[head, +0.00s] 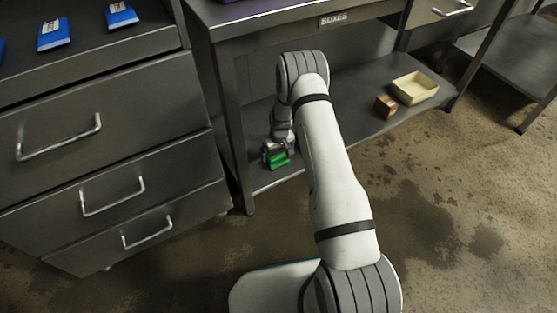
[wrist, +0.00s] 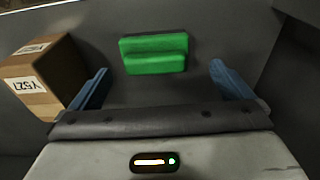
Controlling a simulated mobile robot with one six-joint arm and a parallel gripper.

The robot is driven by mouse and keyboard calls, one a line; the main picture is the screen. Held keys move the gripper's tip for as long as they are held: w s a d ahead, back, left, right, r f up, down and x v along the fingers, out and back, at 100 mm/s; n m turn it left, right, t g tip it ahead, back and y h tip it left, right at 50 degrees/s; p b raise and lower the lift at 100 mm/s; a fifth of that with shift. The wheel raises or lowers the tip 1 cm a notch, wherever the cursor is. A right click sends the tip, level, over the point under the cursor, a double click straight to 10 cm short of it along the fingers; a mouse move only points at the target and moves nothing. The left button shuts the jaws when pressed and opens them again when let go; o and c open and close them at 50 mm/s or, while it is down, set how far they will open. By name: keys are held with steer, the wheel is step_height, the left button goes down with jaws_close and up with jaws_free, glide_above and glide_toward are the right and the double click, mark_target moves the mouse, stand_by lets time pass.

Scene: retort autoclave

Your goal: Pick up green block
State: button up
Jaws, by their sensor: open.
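The green block (head: 279,160) lies on the lower shelf of the metal table, near its left front corner, in the head view. In the wrist view the green block (wrist: 153,53) lies ahead of my gripper (wrist: 160,82), roughly centred between the two blue fingers. The fingers are spread apart with nothing between them. In the head view my gripper (head: 273,149) is low over the shelf, right at the block, and partly covers it. I cannot tell whether a finger touches the block.
A cardboard box (wrist: 42,75) with a label stands close by my left finger. On the shelf (head: 345,122) a small brown box (head: 386,106) and a cream tray (head: 414,88) stand to the right. A table leg and the drawer cabinet (head: 110,150) bound the left side.

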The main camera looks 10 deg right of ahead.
mark_target(277, 156)
steer(key=f+b, duration=0.1)
steer(key=f, duration=0.1)
steer(key=w+f+b, duration=0.1)
steer(key=f, duration=0.2)
steer(key=shift+w+d+f+b, duration=0.1)
steer(key=shift+w+d+b, duration=0.1)
steer(key=shift+b, duration=0.2)
steer(key=shift+c, duration=0.2)
steer(key=c, duration=0.9)
step_height(277, 156, up, 10)
steer(key=p, duration=0.4)
